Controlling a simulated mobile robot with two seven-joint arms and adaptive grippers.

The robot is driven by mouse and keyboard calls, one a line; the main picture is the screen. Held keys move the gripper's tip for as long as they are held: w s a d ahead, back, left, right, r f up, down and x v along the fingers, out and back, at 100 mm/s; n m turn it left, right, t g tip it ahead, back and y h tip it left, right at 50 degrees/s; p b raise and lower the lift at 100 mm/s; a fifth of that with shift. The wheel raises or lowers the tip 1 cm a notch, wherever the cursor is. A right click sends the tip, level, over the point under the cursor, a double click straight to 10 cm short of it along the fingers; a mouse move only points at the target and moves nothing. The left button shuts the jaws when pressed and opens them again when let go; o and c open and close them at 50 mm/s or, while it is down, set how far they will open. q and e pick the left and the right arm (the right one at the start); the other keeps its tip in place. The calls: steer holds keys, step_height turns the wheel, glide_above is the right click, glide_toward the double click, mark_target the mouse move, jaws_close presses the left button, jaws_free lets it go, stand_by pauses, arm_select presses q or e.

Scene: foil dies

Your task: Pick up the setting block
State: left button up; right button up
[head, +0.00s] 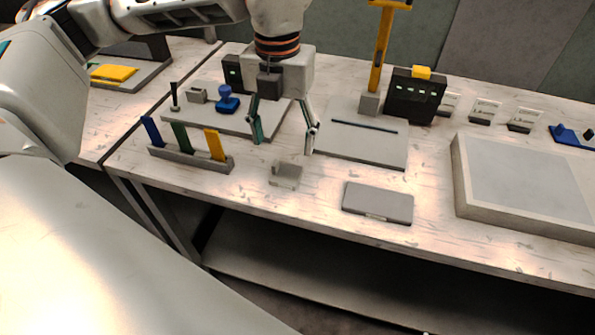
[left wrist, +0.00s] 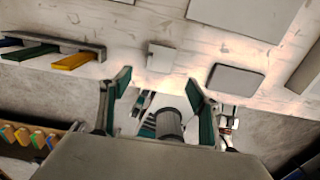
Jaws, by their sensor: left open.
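The setting block, a small light-grey block with a stepped shape (head: 285,174), sits on the worktable near its front edge. It also shows in the left wrist view (left wrist: 161,57), beyond the fingertips. My left gripper (head: 284,143) is open and empty, pointing down above the table, just behind the block in the head view. Its spread fingers with green pads also show in the left wrist view (left wrist: 160,82), with the block apart from them. My right gripper is in neither view.
A holder (head: 190,158) with blue, green and yellow strips stands left of the block. A flat grey plate (head: 378,202) lies to its right. A flat base (head: 365,150) with a dark slot lies behind, and a large tray (head: 466,207) sits further right. Bare tabletop surrounds the block.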

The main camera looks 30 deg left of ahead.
mark_target(287, 172)
arm_select(q)
steer(key=shift+w+f+b, duration=0.15)
steer(key=shift+w+f, duration=0.1)
steer(key=shift+f, duration=0.35)
steer(key=shift+w+f+b, duration=0.15)
steer(key=shift+w+f, duration=0.1)
steer(key=shift+f, duration=0.3)
steer(key=shift+s+f, duration=0.25)
steer(key=shift+f, duration=0.75)
steer(key=f, duration=0.5)
steer(key=shift+w+a+f, duration=0.1)
steer(key=shift+w+a, duration=0.05)
steer(key=shift+w, duration=0.1)
steer(key=c, duration=1.5)
